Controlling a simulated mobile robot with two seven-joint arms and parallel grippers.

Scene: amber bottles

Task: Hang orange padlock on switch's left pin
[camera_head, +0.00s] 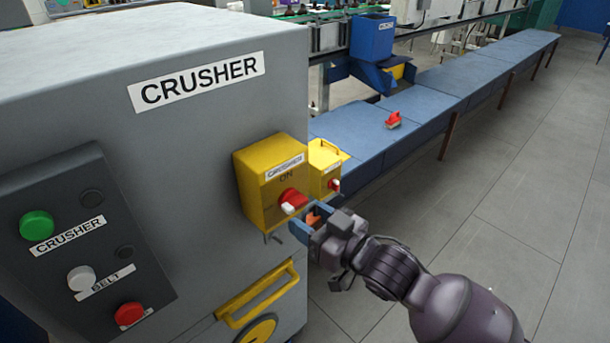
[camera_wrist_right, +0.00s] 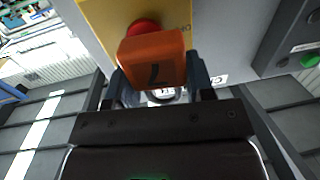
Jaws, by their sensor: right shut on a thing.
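The yellow crusher switch box (camera_head: 262,190) is mounted on the side of the grey crusher cabinet, with a red knob (camera_head: 292,198) on its front. Small metal pins (camera_head: 272,238) stick out under the box. My right gripper (camera_head: 308,222) is in front of the box, just below and right of the knob, shut on the orange padlock (camera_head: 314,217). In the right wrist view the padlock (camera_wrist_right: 153,60) is between the fingers, its face with a dark mark toward the camera, partly covering the red knob (camera_wrist_right: 143,27). My left gripper is not in view.
A second, smaller yellow box (camera_head: 325,168) sits behind the switch box. A yellow handle (camera_head: 258,295) is below it on the cabinet. A red padlock-like object (camera_head: 394,120) lies on the blue conveyor (camera_head: 440,88). The grey floor at right is clear.

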